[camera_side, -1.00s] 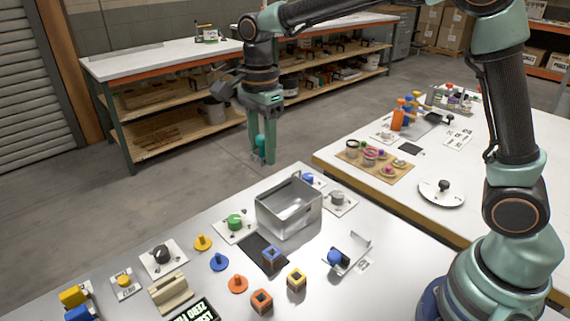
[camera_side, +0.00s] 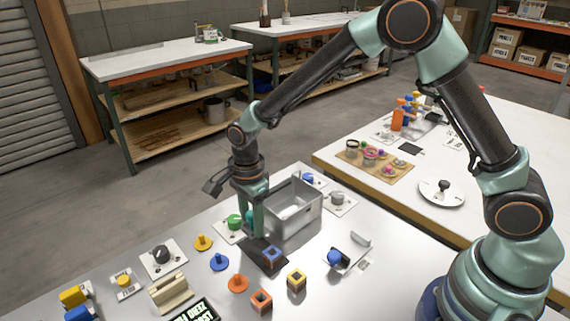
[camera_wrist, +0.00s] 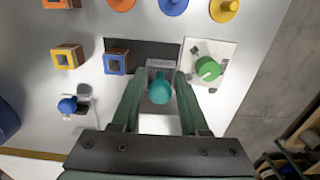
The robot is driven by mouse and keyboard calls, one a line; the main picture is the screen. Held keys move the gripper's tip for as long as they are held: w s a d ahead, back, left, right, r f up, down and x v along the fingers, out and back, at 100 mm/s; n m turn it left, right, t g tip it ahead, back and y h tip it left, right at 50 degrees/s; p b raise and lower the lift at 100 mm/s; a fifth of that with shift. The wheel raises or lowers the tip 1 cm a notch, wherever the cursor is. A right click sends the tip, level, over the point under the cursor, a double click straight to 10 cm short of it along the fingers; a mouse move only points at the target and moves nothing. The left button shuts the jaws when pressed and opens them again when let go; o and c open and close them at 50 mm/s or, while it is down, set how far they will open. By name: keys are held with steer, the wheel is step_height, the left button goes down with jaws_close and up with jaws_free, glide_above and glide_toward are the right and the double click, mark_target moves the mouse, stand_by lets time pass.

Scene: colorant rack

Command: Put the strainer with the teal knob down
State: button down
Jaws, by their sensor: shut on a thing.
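The teal knob (camera_wrist: 160,90) of the strainer is between my gripper's two fingers (camera_wrist: 162,80) in the wrist view. My gripper is shut on it. A small grey piece shows just past the knob, but I cannot tell whether it is the strainer's body. In the side view my gripper (camera_side: 258,229) points down over the table, beside the metal bin, near the dark rectangular pad (camera_side: 272,266). The teal knob is mostly hidden by the fingers there. I cannot tell whether the strainer touches the pad.
The open metal bin (camera_side: 312,216) stands close behind and right of my gripper. A green knob on a white plate (camera_side: 234,221) is close on the left. A blue square block (camera_side: 271,254) is at the pad's right part. Yellow, blue and orange knobbed discs lie in front.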

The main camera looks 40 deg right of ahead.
mark_target(254, 244)
steer(key=shift+f, duration=2.1)
steer(key=shift+f, duration=0.1)
steer(key=shift+c, duration=2.1)
jaws_free()
